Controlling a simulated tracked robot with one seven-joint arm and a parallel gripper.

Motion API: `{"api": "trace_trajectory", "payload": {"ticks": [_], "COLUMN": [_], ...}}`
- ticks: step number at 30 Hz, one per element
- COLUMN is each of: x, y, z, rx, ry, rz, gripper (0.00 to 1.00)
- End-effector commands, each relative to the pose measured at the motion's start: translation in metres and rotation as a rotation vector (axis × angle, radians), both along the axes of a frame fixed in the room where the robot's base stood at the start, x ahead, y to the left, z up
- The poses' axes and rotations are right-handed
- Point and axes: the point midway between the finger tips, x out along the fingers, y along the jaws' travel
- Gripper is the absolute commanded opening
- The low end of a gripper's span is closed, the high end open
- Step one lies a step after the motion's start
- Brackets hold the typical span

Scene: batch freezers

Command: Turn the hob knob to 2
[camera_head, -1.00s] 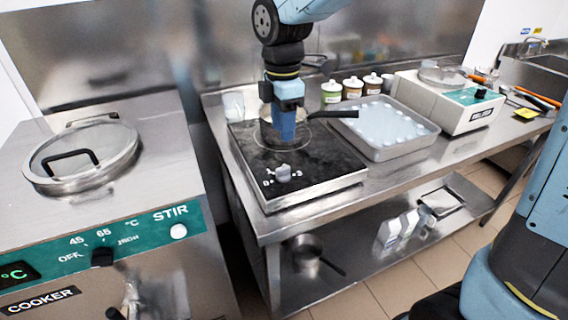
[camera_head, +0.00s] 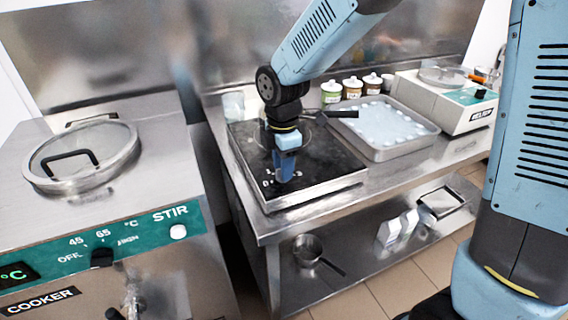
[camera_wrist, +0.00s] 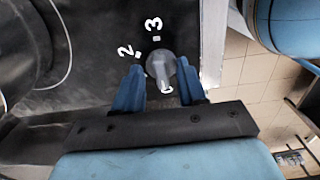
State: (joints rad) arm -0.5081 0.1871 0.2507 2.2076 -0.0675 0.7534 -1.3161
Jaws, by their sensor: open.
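The hob (camera_head: 330,168) is a black plate on the steel counter. Its grey knob (camera_wrist: 160,68) shows in the wrist view, with white marks 2 (camera_wrist: 126,51) and 3 (camera_wrist: 153,24) beyond it. Another white mark near the knob's lower end is partly hidden, and I cannot read it. My gripper (camera_wrist: 160,88) is open, with one blue finger on each side of the knob. I cannot tell whether either finger touches it. In the head view my gripper (camera_head: 283,178) covers the knob at the hob's front.
A pan (camera_wrist: 22,55) with a dark handle (camera_head: 338,114) stands on the hob behind my gripper. A steel tray (camera_head: 402,152) is to the right. Several jars (camera_head: 352,88) stand behind. The cooker (camera_head: 90,200) is at left, across a gap.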

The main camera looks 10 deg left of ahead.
Motion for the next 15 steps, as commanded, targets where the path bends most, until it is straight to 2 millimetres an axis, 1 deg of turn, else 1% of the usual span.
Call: {"api": "trace_trajectory", "payload": {"ticks": [3,15], "x": [-0.0001,-0.0001], "y": [0.0001,0.0004], "z": [0.0002,0.0005], "rx": [0.0,0.0], "ry": [0.0,0.0], "rz": [0.0,0.001], "gripper": [0.4,0.02]}}
